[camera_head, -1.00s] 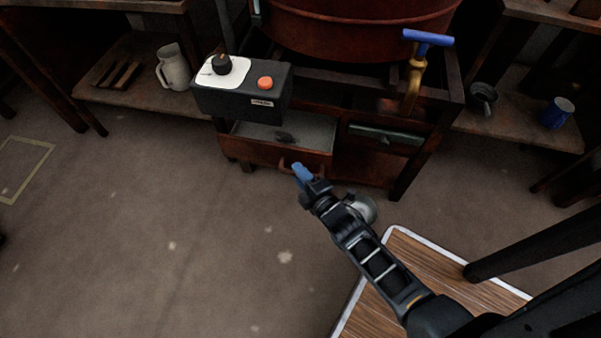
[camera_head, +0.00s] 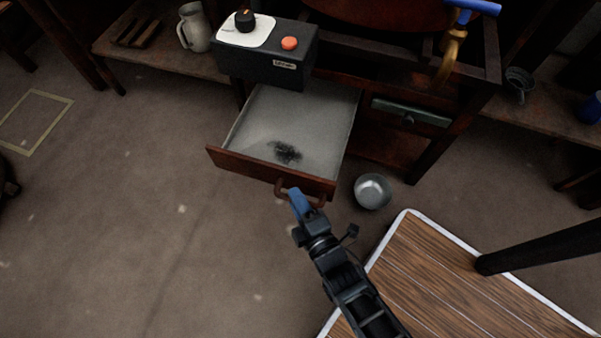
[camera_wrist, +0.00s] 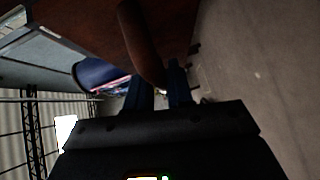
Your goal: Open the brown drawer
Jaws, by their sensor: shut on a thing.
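The brown drawer (camera_head: 245,165) stands far out of the dark wooden frame, with its pale grey inside in view and a dark, spiky item (camera_head: 287,152) lying in it. Its front carries a curved brown handle (camera_head: 312,200). My gripper (camera_head: 297,196) is at the handle with its blue fingers, shut on it. In the wrist view the handle (camera_wrist: 139,45) runs down to the fingers (camera_wrist: 160,92), which partly hide where they meet it.
A metal bowl (camera_head: 372,191) is on the floor right of the drawer. A green drawer (camera_head: 411,112) sits shut in the frame. A black control box (camera_head: 265,60) is above. A wood-topped platform (camera_head: 450,280) fills the lower right.

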